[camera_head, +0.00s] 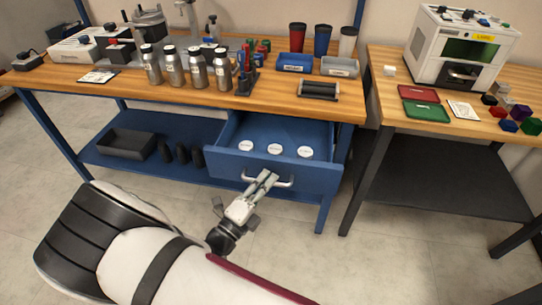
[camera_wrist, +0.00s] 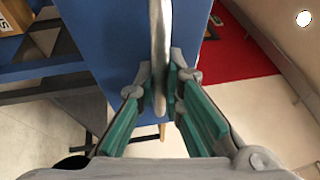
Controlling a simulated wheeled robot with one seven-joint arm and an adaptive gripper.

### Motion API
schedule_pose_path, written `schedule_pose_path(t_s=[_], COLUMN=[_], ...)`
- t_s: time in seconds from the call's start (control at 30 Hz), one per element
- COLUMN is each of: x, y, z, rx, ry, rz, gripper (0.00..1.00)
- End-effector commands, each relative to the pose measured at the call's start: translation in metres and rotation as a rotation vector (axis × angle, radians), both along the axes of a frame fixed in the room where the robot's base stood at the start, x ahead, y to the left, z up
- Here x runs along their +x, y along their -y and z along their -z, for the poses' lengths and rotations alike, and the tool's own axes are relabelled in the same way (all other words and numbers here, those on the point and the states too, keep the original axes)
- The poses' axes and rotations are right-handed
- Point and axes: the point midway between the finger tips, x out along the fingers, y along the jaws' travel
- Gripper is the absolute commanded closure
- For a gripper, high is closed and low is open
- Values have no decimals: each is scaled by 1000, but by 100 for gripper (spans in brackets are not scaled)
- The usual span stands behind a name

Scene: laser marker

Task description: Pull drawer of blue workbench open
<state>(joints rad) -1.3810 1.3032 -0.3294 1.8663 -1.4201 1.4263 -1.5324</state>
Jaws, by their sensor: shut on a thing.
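The blue workbench (camera_head: 345,150) has a wooden top and a blue drawer (camera_head: 312,178) under its right part. The drawer stands pulled out, and its inside shows several white round discs (camera_head: 275,149). A pale bar handle (camera_head: 286,184) is on the drawer front. My gripper (camera_head: 264,180) is at the handle. In the wrist view its green-padded fingers (camera_wrist: 158,85) are closed around the handle (camera_wrist: 159,40), with the blue drawer front (camera_wrist: 110,50) behind it. The fingers hide part of the handle.
Metal bottles (camera_head: 197,68), bins (camera_head: 295,63) and cups (camera_head: 322,38) stand on the bench top. A dark tray (camera_head: 127,144) sits on the lower shelf. A second table (camera_head: 385,120) with a white laser machine (camera_head: 455,50) stands at the right. Floor in front of the drawer is clear around my arm.

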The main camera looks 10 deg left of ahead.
Motion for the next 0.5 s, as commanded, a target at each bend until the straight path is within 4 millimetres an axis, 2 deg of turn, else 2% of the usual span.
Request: schedule_pose_path(t_s=[0.03,0.2,0.5], x=[-12,-38,-58], y=[-1,-2,-3], z=[-1,0,1], rx=[0,1,2], ry=[-3,-3,-1], rz=[-4,-2,-1], gripper=[100,100,100])
